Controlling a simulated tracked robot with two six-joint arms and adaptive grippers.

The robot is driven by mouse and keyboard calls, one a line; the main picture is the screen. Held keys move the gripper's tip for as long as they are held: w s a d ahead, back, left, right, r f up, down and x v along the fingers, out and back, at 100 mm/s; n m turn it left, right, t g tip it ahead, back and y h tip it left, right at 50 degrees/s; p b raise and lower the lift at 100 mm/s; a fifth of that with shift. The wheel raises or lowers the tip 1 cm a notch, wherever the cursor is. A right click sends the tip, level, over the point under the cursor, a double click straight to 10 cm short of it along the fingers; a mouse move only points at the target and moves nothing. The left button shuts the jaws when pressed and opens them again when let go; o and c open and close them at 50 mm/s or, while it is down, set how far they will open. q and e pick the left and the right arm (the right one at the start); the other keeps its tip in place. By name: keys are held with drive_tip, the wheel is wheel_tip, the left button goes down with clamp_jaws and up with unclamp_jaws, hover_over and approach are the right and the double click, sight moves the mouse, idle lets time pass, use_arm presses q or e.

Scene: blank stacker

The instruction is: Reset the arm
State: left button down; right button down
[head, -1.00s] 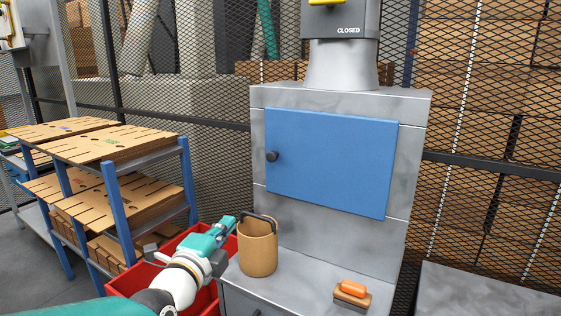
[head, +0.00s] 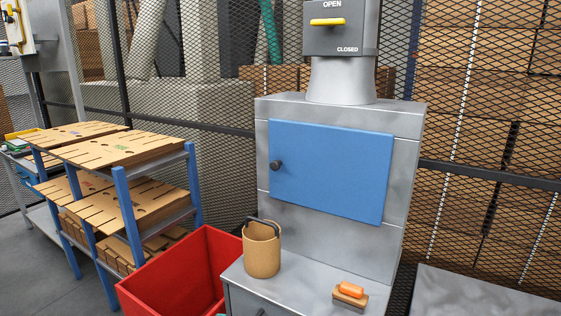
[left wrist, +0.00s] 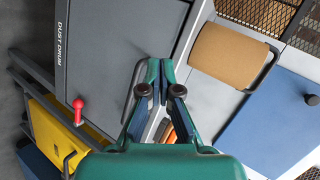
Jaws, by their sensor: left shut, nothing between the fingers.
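My left gripper (left wrist: 160,88) shows in the left wrist view, teal with dark finger pads. Its fingers are shut with nothing between them. It hangs in front of a grey panel marked DUST DRUM (left wrist: 105,40). The tan bucket (left wrist: 228,52) with a dark handle is to its right in that view, apart from the fingers. In the head view the left arm is almost wholly out of frame, with at most a sliver of teal at the bottom edge. My right gripper is in neither view.
The bucket (head: 262,255) and an orange-handled brush (head: 350,292) stand on the grey ledge below a closed blue door (head: 330,172). A red bin (head: 180,280) is left of the ledge. A rack of slotted boards (head: 115,155) stands further left. Mesh fencing closes the back.

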use_arm(q)
drive_tip(key=s+f+n+g+p, duration=0.1)
drive_tip(key=s+f+n+g, duration=0.3)
drive_tip(key=s+f, duration=0.55)
drive_tip(key=s+d+f+n+g, duration=0.1)
drive_tip(key=s+f+n+g, duration=0.2)
drive_tip(key=s+f+n, duration=0.3)
drive_tip(key=s+d+f+n+g+h+p, duration=0.1)
drive_tip(key=s+f+n+g, duration=0.3)
drive_tip(key=s+n, duration=0.7)
drive_tip(key=s+f, duration=0.2)
drive_tip(key=s, duration=0.1)
drive_tip(key=shift+d, duration=0.25)
drive_tip(key=shift+p, duration=0.3)
